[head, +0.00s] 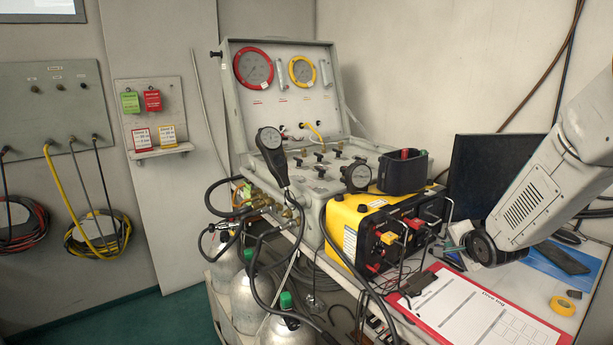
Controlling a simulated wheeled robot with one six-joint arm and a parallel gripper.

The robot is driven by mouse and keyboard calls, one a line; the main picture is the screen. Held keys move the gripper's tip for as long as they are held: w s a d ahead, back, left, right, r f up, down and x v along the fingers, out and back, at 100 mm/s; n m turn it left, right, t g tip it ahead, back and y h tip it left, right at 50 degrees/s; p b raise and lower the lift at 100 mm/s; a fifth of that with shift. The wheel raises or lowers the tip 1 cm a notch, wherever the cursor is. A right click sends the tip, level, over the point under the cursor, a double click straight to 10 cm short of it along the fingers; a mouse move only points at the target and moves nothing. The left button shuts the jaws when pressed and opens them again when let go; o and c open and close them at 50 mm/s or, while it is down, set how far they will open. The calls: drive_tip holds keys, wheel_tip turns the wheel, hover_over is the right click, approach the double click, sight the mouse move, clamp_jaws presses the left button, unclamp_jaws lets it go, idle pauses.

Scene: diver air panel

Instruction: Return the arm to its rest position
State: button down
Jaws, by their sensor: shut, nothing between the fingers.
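My arm (535,195) comes in from the right edge and slopes down to the left. Its light grey link ends in a dark round joint (484,248) in front of the monitor, above the right part of the bench. I cannot make out my gripper or its fingers in the head view. No object is seen held by the visible part of the arm.
Left of the arm stand a yellow radio unit (352,226), a black holder (402,174) and an open grey air panel case (236,110). A red clipboard (440,325), yellow tape (562,306) and dark monitor (476,165) are near the arm. Cylinders (246,295) stand lower left.

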drive_tip(key=s+a+r+n+g, duration=0.25)
drive_tip(key=s+r, duration=0.25)
drive_tip(key=s, duration=0.3)
drive_tip(key=s+a+r+n+g, duration=0.2)
drive_tip(key=s+a+r+n, duration=0.25)
drive_tip(key=s, duration=0.35)
drive_tip(key=s+a+r+n+g, duration=0.1)
drive_tip(key=s+a+n, duration=0.1)
drive_tip(key=s, duration=0.5)
drive_tip(key=s+a+r+n+g, duration=0.2)
drive_tip(key=s+n, duration=0.1)
drive_tip(key=s, duration=0.5)
drive_tip(key=s+a+r+n+g+y, duration=0.1)
drive_tip(key=s+a+n+g, duration=0.1)
drive_tip(key=s, duration=0.5)
drive_tip(key=shift+s+a+r, duration=0.2)
drive_tip(key=shift+s+a, duration=0.1)
drive_tip(key=shift+s, duration=0.05)
